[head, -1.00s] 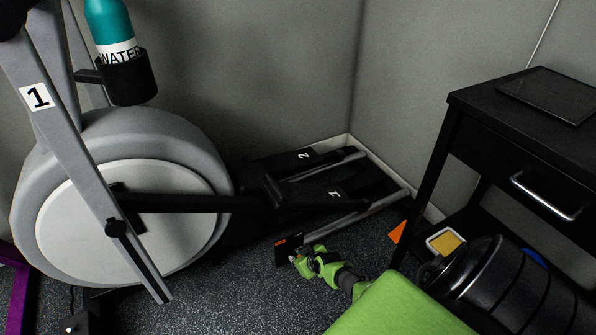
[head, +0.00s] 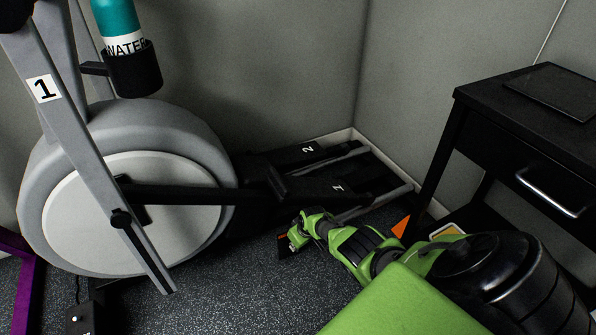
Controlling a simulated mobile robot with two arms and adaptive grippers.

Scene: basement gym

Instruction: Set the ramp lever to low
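The elliptical trainer (head: 130,210) stands at the left, with its pedals and rear rails running toward the corner. A small dark plate (head: 283,252) with an orange mark sits low beside the rear rails, partly covered by my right gripper. I cannot make out a ramp lever or its setting. My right gripper (head: 294,236), on the green arm from the lower right, is at the plate, low near the floor. Its fingers are small and overlap the plate, so I cannot tell whether they touch it or are open. My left gripper is out of view.
A black side table (head: 480,120) with a drawer stands at the right. An orange wedge (head: 400,226) lies by its leg. A teal water bottle (head: 117,22) sits in the machine's holder. A small black box (head: 82,318) is at lower left. Floor in front is clear.

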